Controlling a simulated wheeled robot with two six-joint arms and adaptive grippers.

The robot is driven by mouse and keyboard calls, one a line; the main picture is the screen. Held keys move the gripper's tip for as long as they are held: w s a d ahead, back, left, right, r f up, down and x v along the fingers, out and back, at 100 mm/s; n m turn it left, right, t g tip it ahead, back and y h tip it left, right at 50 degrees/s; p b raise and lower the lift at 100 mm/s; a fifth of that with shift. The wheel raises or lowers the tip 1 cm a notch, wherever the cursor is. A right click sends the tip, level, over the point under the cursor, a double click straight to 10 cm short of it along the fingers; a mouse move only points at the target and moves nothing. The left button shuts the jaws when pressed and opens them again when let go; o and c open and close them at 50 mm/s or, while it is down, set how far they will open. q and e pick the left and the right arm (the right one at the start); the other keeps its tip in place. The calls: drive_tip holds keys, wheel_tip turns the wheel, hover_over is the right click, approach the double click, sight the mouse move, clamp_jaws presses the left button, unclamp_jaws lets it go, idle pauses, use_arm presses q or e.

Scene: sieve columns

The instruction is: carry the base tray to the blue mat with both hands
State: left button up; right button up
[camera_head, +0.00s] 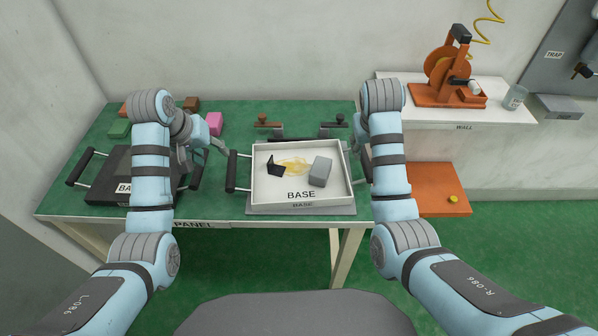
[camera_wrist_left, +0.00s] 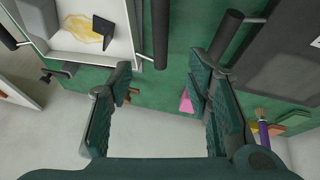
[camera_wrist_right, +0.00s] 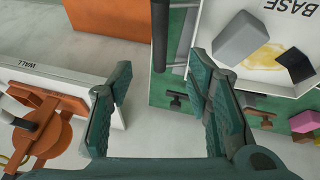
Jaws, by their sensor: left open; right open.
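The white base tray (camera_head: 264,195), labelled BASE, sits on the green table over a grey plate (camera_head: 300,210). It holds a grey block (camera_head: 320,171), a black angled piece (camera_head: 275,166) and a yellow patch. Its left handle (camera_head: 231,172) is black; the right one is mostly behind my right arm. My left gripper (camera_wrist_left: 163,75) is open and empty; the tray's left handle (camera_wrist_left: 160,35) shows between its fingertips. My right gripper (camera_wrist_right: 160,85) is open and empty; the right handle (camera_wrist_right: 160,35) shows between its fingertips. Contact with the handles cannot be told. No blue mat is visible.
A black tray (camera_head: 107,175) with handles stands left on the table, partly behind my left arm. A pink block (camera_head: 214,123) and other small blocks lie behind. An orange surface (camera_head: 437,190) and a white WALL bench (camera_head: 410,118) with an orange machine (camera_head: 447,75) stand right.

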sight(230, 168)
use_arm(q)
drive_tip(key=x, duration=1.3)
drive_tip(key=shift+f, duration=0.1)
use_arm(e)
drive_tip(key=x, duration=1.3)
drive_tip(key=shift+f, duration=0.1)
use_arm(q)
drive_tip(key=shift+w+d+f, duration=0.1)
drive_tip(key=shift+w+f, duration=0.05)
drive_tip(key=shift+f, duration=0.4)
use_arm(e)
drive_tip(key=shift+w+d+f, duration=0.15)
drive_tip(key=shift+w+f, duration=0.05)
drive_tip(key=shift+f, duration=0.35)
use_arm(q)
drive_tip(key=shift+c, duration=0.4)
use_arm(e)
drive_tip(key=shift+c, duration=0.4)
use_arm(q)
clamp_jaws()
use_arm(e)
clamp_jaws()
